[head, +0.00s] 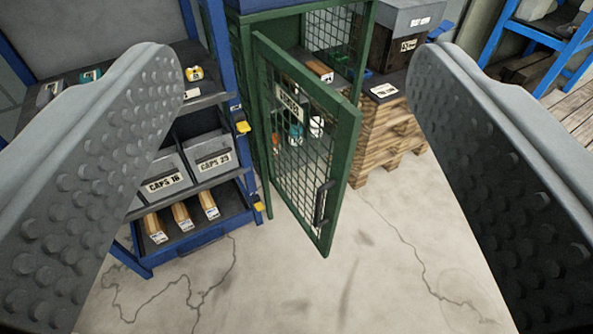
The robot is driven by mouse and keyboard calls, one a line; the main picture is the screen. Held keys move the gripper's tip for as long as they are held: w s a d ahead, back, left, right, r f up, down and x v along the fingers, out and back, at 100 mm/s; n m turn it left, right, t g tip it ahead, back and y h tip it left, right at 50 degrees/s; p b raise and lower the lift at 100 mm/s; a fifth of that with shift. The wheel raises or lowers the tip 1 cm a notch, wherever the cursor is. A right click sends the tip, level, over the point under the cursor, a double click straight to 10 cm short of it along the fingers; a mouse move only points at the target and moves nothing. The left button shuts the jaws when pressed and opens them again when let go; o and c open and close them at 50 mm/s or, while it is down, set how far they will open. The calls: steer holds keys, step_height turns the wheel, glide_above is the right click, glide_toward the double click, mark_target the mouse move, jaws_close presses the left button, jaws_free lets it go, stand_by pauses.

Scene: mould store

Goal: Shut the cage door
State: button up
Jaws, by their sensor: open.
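The cage door (350,121) is a green frame with wire mesh. It stands ajar, swung out towards me from the green cage (247,100), hinged on its left side. A dark upright handle (322,203) is on its right part, low down. A label plate (290,101) is fixed near its top, its text hard to read. My gripper (297,75) is open, with a grey studded finger at each side of the view. Nothing is between the fingers at close range; the door is farther off, seen between them. Through the mesh, a few items show inside the cage.
A blue shelf rack (213,45) with grey bins marked CAPS stands left of the cage. A wooden pallet stack (385,135) with boxes stands right of it. A blue frame (545,35) is at the far right. The cracked concrete floor (385,265) in front is clear.

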steer(key=shift+w+f, duration=0.1)
steer(key=shift+w, duration=0.1)
steer(key=c, duration=0.3)
steer(key=w+n, duration=0.1)
steer(key=w+f+g, duration=0.1)
steer(key=w, duration=0.1)
steer(key=w+f+n+g, duration=0.1)
steer(key=shift+w+a+f+n, duration=0.25)
steer(key=shift+w+n, duration=0.05)
steer(key=shift+w, duration=0.1)
jaws_close()
steer(key=w+a+f+n+g+h, duration=0.3)
steer(key=w+f+n+g, duration=1.25)
steer(key=w+f, duration=0.7)
steer(key=d+x, duration=0.2)
steer(key=x, duration=1.1)
steer(key=shift+s+d, duration=0.3)
steer(key=shift+s, duration=0.1)
